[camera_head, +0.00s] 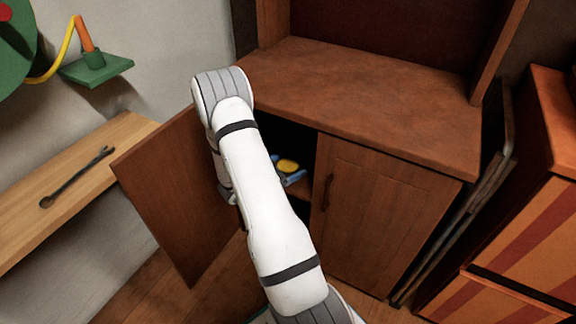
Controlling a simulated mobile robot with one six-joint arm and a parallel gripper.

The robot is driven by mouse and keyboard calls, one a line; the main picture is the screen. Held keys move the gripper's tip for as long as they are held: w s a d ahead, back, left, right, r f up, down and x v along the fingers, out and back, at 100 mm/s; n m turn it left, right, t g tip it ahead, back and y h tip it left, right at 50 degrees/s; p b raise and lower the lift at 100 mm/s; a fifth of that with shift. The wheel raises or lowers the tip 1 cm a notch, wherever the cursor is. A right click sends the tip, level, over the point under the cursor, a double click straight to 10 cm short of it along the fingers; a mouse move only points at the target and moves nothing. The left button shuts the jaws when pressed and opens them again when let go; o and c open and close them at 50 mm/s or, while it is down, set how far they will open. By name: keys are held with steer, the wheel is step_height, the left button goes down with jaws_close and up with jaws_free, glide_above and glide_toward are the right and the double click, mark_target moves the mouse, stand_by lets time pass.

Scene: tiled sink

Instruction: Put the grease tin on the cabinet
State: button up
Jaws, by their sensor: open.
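A small yellow thing, probably the grease tin (288,165), shows inside the dark lower part of the wooden cabinet (375,100), just right of my forearm. Blue parts lie on both sides of it and look like the open fingertips of my gripper (289,172). My arm hides the rest of the gripper, and I cannot tell whether the fingers touch the yellow thing. The cabinet's broad brown top is bare where it shows.
The cabinet's left door (178,195) stands open beside my arm; its right door (370,215) is shut. A wooden bench (65,185) with a dark wrench (78,176) is at left. A striped drawer unit (520,250) stands at right.

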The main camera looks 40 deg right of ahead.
steer(key=a+r+p, duration=0.1)
steer(key=a+p, duration=0.3)
steer(key=a, duration=0.8)
steer(key=shift+r, duration=0.4)
steer(key=shift+s+d, duration=0.1)
steer(key=shift+s, duration=0.05)
